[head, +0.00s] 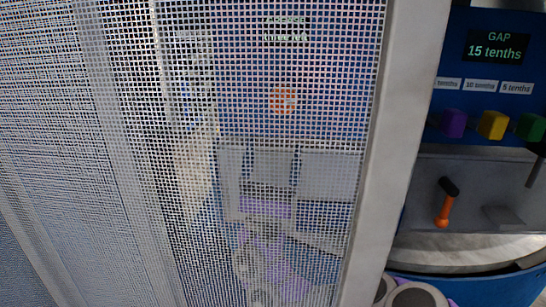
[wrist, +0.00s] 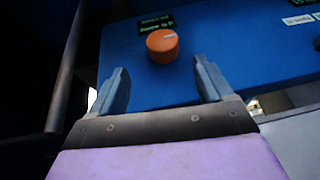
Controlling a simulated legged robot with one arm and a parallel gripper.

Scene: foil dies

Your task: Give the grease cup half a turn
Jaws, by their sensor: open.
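The grease cup looks to be the round orange knob (wrist: 162,45) on the blue panel (wrist: 225,50) in the wrist view. It has a pale mark on its top that points to the right, and a small dark label with green text above it. In the head view the orange knob (head: 283,99) shows blurred through a mesh guard. My gripper (wrist: 159,75) is open, its two grey fingers apart, with the knob ahead of and between the fingertips, not touched. In the head view my gripper is hard to make out behind the mesh.
A mesh guard (head: 150,130) with a pale post (head: 390,120) covers most of the head view. To its right are a gap display (head: 498,46), purple, yellow and green blocks (head: 492,124), and an orange lever (head: 445,208). A dark post (wrist: 66,75) stands left in the wrist view.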

